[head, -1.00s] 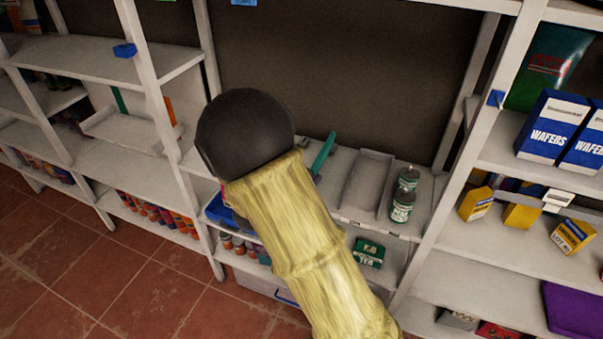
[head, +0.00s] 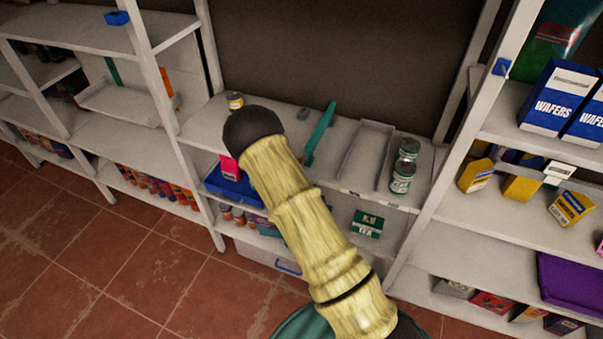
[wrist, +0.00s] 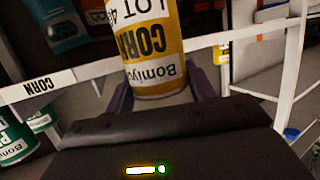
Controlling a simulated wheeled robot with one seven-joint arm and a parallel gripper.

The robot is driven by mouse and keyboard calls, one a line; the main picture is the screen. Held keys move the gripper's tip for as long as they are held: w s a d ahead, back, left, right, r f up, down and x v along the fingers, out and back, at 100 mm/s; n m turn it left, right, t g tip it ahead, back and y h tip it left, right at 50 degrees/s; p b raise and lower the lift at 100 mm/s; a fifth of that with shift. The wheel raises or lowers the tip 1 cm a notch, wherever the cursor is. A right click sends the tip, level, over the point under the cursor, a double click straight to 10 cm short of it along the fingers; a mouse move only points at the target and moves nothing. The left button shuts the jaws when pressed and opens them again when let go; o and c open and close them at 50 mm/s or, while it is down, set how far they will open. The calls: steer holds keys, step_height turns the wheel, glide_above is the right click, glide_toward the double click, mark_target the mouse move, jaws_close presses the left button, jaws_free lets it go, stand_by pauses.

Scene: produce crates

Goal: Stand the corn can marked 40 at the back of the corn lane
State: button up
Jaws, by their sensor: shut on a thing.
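The corn can (wrist: 155,45), with a yellow and white label, is between the two dark fingers of my gripper (wrist: 163,93) in the wrist view. My gripper is shut on the can. A shelf-edge tag (wrist: 40,86) reading CORN is left of the can. In the head view my arm hides the gripper. A yellow-labelled can (head: 235,101) shows just behind my arm's dark joint; I cannot tell whether it is the held one.
Two green-labelled cans (head: 403,172) stand right of an empty grey tray (head: 365,155) on the middle shelf. A green upright divider (head: 320,133) is left of the tray. A blue bin (head: 228,188) sits below my arm. A rack with wafer boxes (head: 553,97) stands at the right.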

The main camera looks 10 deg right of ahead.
step_height(320, 180, down, 5)
steer(key=n+y, duration=0.2)
steer(key=shift+s+r+y, duration=0.1)
steer(key=shift+s+y, duration=0.05)
steer(key=shift+y, duration=0.15)
